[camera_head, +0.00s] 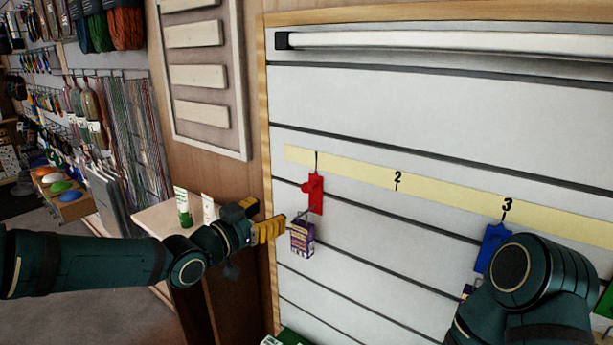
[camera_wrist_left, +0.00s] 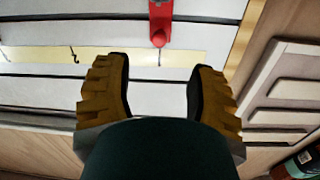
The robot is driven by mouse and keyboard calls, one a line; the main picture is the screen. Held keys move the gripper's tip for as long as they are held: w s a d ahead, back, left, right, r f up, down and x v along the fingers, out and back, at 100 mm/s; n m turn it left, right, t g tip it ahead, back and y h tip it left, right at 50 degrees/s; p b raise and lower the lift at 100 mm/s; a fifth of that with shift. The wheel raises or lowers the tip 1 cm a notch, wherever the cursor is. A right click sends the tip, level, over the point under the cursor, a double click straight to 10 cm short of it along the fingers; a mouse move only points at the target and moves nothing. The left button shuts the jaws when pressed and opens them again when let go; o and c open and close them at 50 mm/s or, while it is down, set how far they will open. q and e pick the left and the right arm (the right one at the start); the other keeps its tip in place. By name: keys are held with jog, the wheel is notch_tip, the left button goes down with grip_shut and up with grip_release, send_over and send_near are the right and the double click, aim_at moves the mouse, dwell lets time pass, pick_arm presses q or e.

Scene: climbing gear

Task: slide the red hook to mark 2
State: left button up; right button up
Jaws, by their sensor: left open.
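The red hook (camera_head: 316,193) is on the slatted white wall panel, under the leftmost tick of the yellow scale strip (camera_head: 445,179). A purple box (camera_head: 302,238) hangs at its lower front. Mark 2 (camera_head: 397,179) is to the hook's right. My left gripper (camera_head: 284,226) is just left of the hook, beside the purple box. In the left wrist view, the open gripper (camera_wrist_left: 158,78) has empty space between its fingers, and the red hook (camera_wrist_left: 160,22) shows beyond them at the top. My right gripper is out of view; only my right arm shows.
A blue hook (camera_head: 490,248) is under mark 3 (camera_head: 506,206), partly covered by my right arm. A green piece (camera_head: 605,303) shows at the right edge. A small shelf (camera_head: 158,217) with tubes (camera_head: 183,206) stands near my left forearm. The panel between the red and blue hooks is clear.

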aim_at(304, 190)
pick_arm(q)
jog(key=x, duration=0.4)
jog(key=r+x, duration=0.1)
jog(key=x, duration=0.8)
jog(key=shift+w+d+r, duration=0.2)
jog(key=shift+w, duration=0.1)
grip_shut()
